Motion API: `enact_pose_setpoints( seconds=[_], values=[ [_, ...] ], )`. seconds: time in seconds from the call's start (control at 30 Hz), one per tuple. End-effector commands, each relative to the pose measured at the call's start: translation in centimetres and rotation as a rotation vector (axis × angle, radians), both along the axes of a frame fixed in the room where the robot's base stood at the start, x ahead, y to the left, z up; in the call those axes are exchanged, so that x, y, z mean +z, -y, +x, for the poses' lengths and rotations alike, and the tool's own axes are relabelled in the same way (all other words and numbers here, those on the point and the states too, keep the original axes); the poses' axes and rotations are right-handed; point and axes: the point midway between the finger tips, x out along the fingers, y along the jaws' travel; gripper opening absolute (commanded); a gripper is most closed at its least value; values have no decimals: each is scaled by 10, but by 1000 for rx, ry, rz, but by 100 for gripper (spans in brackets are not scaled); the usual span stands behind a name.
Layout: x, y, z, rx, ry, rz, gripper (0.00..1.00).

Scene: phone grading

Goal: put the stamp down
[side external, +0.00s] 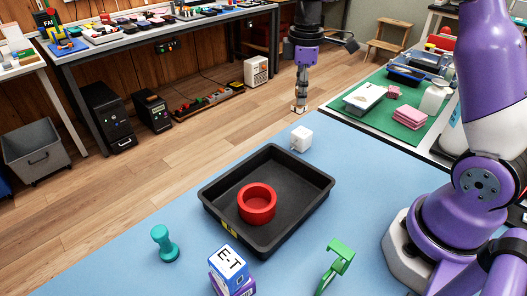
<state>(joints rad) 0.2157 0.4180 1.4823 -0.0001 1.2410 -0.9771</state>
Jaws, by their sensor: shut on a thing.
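My gripper (300,104) points down at the top middle of the side external view, beyond the black tray in the picture. It is shut on a small pale brownish thing at its tips, too small here to tell whether it is the stamp.
A black tray (285,160) holds a red ring-shaped cup (257,203). A white cube (301,138) sits behind the tray. A box marked E-T (229,268) and a green stand (338,262) are in front. The blue table's left part is clear.

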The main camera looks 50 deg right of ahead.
Motion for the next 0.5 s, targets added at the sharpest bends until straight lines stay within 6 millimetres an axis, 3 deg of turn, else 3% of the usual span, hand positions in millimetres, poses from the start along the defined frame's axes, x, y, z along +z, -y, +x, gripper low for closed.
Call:
enact_pose_setpoints(
  seconds=[0.17,0.5],
  values=[
    [13,-9,-17,0,3,-1,0],
    [21,-4,-117,14,10,-6,0]
  ],
)
